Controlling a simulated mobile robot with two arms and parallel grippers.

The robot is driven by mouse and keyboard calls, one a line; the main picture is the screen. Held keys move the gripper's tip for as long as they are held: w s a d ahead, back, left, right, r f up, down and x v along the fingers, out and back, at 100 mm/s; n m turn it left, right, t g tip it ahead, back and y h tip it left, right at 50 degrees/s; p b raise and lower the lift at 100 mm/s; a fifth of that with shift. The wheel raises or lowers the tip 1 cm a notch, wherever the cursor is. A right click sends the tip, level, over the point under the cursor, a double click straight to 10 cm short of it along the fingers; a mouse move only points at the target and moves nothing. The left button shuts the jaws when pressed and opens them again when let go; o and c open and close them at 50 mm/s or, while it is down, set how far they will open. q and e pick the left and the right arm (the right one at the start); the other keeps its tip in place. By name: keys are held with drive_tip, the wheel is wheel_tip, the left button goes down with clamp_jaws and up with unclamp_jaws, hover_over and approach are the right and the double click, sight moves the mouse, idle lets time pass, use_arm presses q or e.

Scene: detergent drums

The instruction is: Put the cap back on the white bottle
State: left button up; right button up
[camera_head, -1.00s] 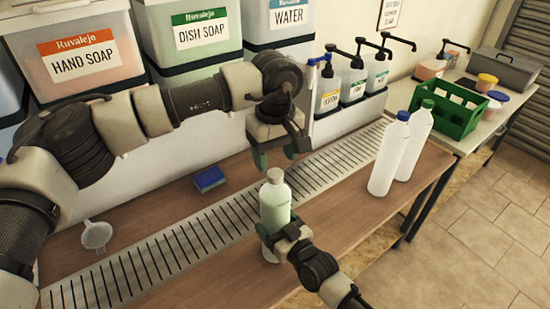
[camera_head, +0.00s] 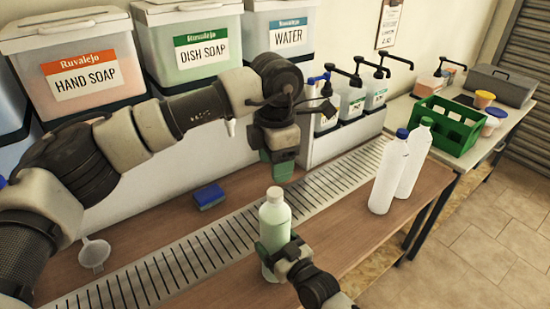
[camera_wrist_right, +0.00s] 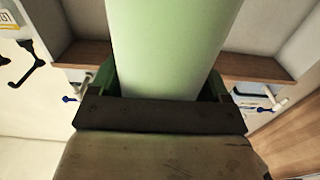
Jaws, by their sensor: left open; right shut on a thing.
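A translucent pale-green bottle (camera_head: 272,228) stands upright at the front edge of the slotted drain strip. A whitish cap (camera_head: 274,194) sits on its top. My right gripper (camera_head: 284,262) is shut around the bottle's lower body; the right wrist view shows the pale-green bottle wall (camera_wrist_right: 170,45) between its fingers. My left gripper (camera_head: 279,165) is open and empty, just above and behind the cap, apart from it. Its fingers line up in the head view, so the gap is hard to see. Two white bottles stand at the right, one blue-capped (camera_head: 388,178), one green-capped (camera_head: 415,162).
A blue sponge (camera_head: 209,195) and white funnel (camera_head: 94,254) lie behind the drain strip (camera_head: 190,262). Labelled drums (camera_head: 85,75) and pump bottles (camera_head: 352,100) line the back. A green crate (camera_head: 447,125) stands on the side table.

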sight(275, 192)
use_arm(q)
drive_tip(key=shift+r+n, duration=0.25)
drive_tip(key=shift+n, duration=1.05)
drive_tip(key=shift+f, duration=0.1)
drive_tip(key=shift+f, duration=3.95)
drive_tip(key=shift+c, duration=0.3)
drive_tip(key=c, duration=0.9)
drive_tip(key=o, duration=1.1)
wheel_tip(275, 192, up, 12)
drive_tip(key=shift+r, duration=0.1)
